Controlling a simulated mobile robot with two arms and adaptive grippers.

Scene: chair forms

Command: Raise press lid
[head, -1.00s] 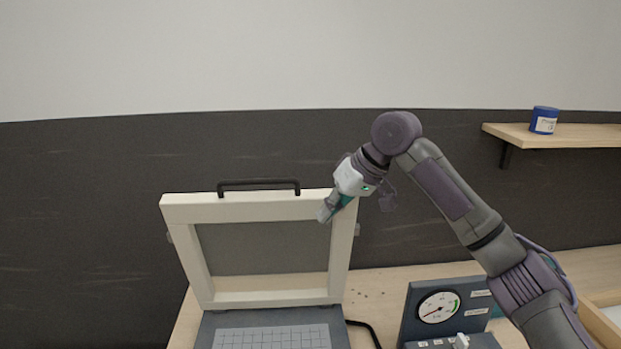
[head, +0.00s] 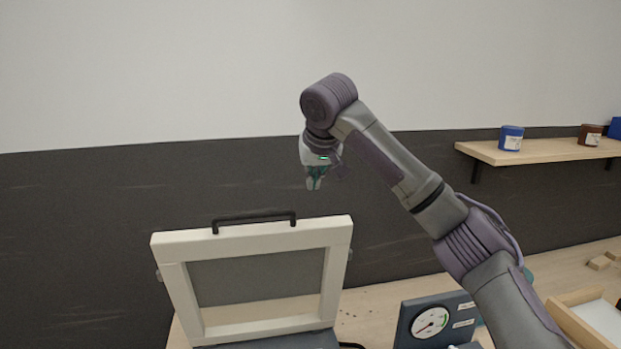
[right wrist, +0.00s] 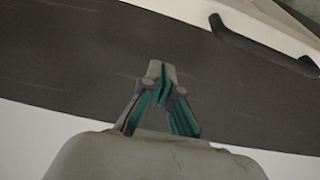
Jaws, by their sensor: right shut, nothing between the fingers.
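The press lid (head: 335,265) is a cream frame with a grey panel, standing raised and tilted back a little at the rear of the dark press base (head: 290,341). A black handle (head: 253,217) runs along its top edge; the handle also shows at the upper right of the right wrist view (right wrist: 255,45). My right gripper (head: 314,186) is above and just behind the lid's top right corner, apart from it, pointing down. Its fingers are shut together and empty, as the right wrist view (right wrist: 159,75) shows. My left gripper is not in view.
A gauge box (head: 408,326) stands on the wooden table right of the press. A wooden tray (head: 562,312) lies farther right. A wall shelf (head: 530,154) holds a blue jar (head: 511,137) and a brown jar (head: 590,135). The dark wall is behind the lid.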

